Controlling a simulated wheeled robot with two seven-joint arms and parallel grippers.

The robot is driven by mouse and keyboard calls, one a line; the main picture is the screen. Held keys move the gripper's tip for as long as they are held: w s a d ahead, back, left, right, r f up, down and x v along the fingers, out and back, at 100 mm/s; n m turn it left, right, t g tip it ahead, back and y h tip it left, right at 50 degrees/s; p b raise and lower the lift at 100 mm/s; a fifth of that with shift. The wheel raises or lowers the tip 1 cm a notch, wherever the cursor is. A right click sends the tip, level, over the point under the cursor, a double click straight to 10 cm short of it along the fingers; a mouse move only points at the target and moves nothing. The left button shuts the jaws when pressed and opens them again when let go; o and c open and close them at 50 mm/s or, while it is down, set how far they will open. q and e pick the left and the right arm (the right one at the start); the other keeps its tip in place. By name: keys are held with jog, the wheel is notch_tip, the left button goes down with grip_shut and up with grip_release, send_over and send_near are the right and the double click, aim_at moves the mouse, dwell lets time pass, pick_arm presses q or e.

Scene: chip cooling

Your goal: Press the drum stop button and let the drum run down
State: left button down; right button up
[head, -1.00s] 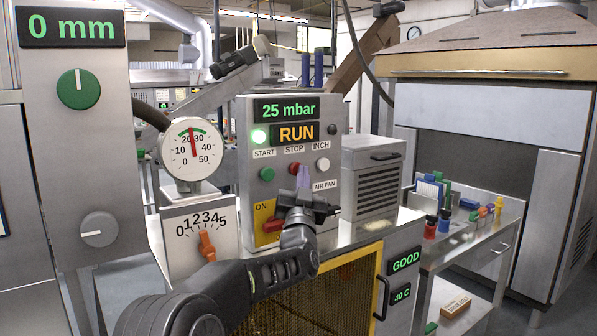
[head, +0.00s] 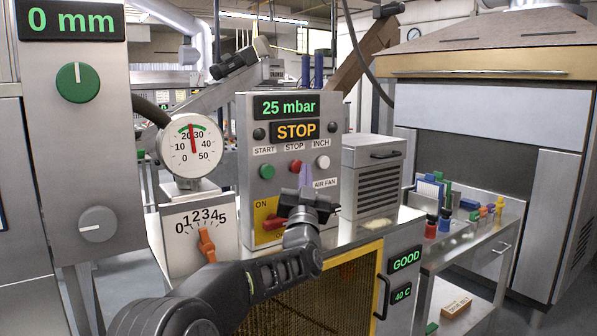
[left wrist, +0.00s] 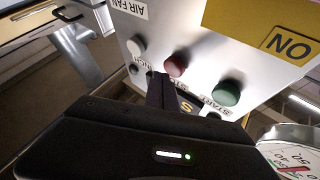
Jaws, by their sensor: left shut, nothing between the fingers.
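The control panel (head: 245,140) shows STOP on its amber display (head: 294,131) and 25 mbar in green above it. The red stop button (head: 293,165) sits between the green start button (head: 266,172) and the white inch button (head: 322,162). My left gripper (head: 306,172) is shut and empty, with its purple fingertips just in front of the panel by the red button. In the left wrist view, the red button (left wrist: 176,65) shows beyond my dark fingers (left wrist: 160,90). I cannot tell whether they touch it. My right gripper is not in view.
A yellow plate with a red switch handle (head: 274,223) lies low on the panel. A pressure gauge (head: 191,152) stands to the left and a grey vented box (head: 370,180) to the right. A side table (head: 478,238) holds small coloured items.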

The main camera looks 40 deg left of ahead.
pick_arm(q)
jog(key=shift+d, duration=0.2)
jog(key=shift+s+d+b, duration=0.25)
jog(key=shift+d+b, duration=0.05)
jog(key=shift+d, duration=0.5)
jog(key=shift+s+d+b, duration=0.3)
jog(key=shift+d+b, duration=0.05)
jog(key=shift+d, duration=0.4)
jog(key=shift+s+d+b, duration=0.25)
jog(key=shift+d+b, duration=0.05)
jog(key=shift+d, duration=0.5)
